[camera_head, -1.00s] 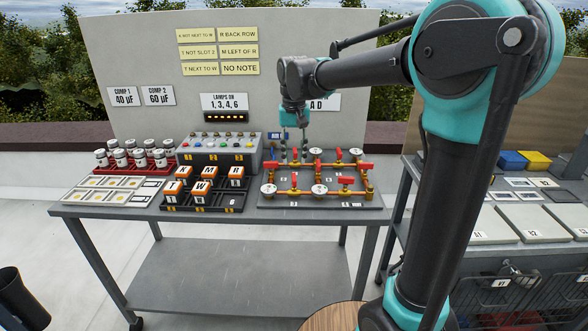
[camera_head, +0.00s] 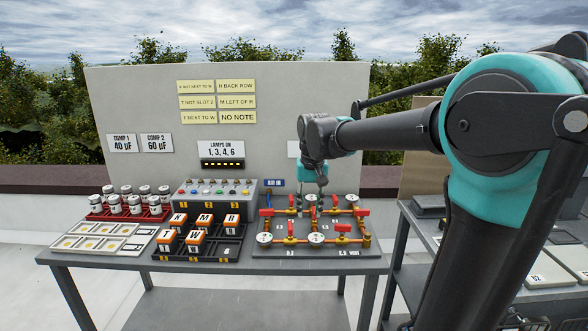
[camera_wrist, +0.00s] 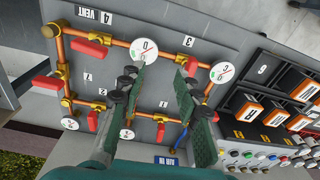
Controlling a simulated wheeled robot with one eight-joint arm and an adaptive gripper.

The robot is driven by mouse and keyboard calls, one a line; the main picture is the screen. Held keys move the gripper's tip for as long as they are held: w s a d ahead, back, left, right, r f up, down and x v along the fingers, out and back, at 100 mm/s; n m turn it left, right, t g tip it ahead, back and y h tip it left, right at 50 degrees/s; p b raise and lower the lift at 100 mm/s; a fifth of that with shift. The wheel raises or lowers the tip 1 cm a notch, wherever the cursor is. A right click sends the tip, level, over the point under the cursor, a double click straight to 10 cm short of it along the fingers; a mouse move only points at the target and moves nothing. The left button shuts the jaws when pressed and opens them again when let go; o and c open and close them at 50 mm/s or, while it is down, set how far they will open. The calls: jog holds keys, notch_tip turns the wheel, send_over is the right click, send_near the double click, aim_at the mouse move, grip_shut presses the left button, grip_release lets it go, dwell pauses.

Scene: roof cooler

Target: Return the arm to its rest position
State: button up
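My gripper (camera_head: 312,207) hangs over the pipe-and-valve board (camera_head: 270,249) near the back of the table in the head view. In the wrist view its two green fingers (camera_wrist: 164,72) are spread apart, with nothing between them. Behind the fingers lie the copper pipes, red valve handles (camera_wrist: 88,48) and white gauges (camera_wrist: 223,71) of the board. Whether the fingertips touch the board cannot be told. My arm reaches in from the right of the head view.
Left of the board are a black rack with orange lettered blocks (camera_head: 195,238), a panel of coloured buttons (camera_head: 215,197), a red tray with jars (camera_head: 128,205) and a card tray (camera_head: 98,238). An upright note board (camera_head: 130,100) stands behind. A second table (camera_head: 540,272) is at right.

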jog(key=shift+t, duration=0.7)
jog(key=s+d+f, duration=0.4)
jog(key=d+f, duration=0.1)
jog(key=s+d+f, duration=0.2)
jog(key=d+f, duration=0.1)
jog(key=shift+f, duration=0.25)
jog(key=s+d+f+t, duration=0.1)
jog(key=s+d+f, duration=0.6)
jog(key=s+f, duration=0.3)
jog(key=shift+s+f+m+t, duration=0.3)
jog(key=shift+s+t, duration=0.1)
jog(key=shift+s, duration=0.2)
